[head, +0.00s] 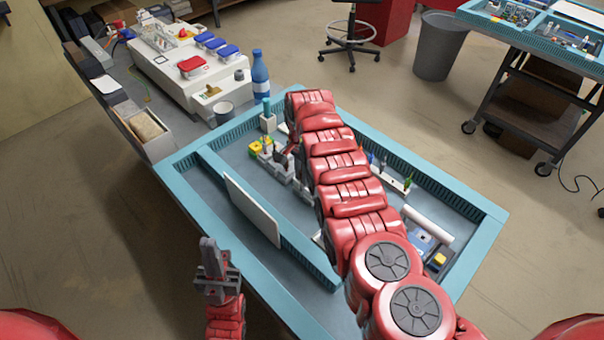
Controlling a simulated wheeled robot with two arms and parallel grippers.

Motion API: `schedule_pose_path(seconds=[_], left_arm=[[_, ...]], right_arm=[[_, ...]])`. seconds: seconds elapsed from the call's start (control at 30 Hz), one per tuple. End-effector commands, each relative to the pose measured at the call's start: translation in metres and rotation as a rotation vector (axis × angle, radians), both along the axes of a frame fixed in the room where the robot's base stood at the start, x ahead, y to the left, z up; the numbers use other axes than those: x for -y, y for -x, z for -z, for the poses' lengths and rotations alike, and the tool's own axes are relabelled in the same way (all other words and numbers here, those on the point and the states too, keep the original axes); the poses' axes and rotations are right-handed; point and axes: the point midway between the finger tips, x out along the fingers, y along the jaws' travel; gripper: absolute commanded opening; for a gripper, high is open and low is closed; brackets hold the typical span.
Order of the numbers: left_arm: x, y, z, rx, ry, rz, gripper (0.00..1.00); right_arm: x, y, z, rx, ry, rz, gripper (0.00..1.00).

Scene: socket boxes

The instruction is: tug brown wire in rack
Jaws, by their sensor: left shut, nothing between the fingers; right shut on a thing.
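A grey rack (279,168) with several upright parts stands in the blue-rimmed tray table (190,208), left of my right arm. My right arm reaches across the table and hides much of its middle. My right gripper (291,151) is mostly hidden beside the arm, down at the rack. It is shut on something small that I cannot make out. I cannot pick out the brown wire. My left gripper (208,252) is shut and empty, near the table's left front edge, well away from the rack.
A white panel (251,209) leans on the tray's inner divider. Yellow blocks (262,146) sit left of the rack, and a white strip with small parts (393,180) lies right of my arm. A blue bottle (260,76) stands behind the table. The tray's left channel is clear.

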Motion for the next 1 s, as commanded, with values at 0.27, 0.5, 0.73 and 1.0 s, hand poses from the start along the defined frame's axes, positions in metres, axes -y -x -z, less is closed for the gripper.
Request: schedule_pose_path(seconds=[0.27,0.5,0.73,1.0], left_arm=[[0.0000,0.0000,-0.0003,0.000,0.000,0.000,0.00],[0.0000,0.0000,0.0011,0.000,0.000,0.000,0.00],[0.0000,0.0000,0.0026,0.000,0.000,0.000,0.00],[0.0000,0.0000,0.0026,0.000,0.000,0.000,0.00]], right_arm=[[-0.0005,-0.0015,-0.0022,0.005,-0.002,0.000,0.00],[-0.0005,-0.0021,-0.0012,0.006,-0.002,0.000,0.00],[-0.0005,-0.0020,0.0006,0.006,-0.002,0.000,0.00],[-0.0004,-0.0014,0.0013,0.004,-0.001,0.000,0.51]])
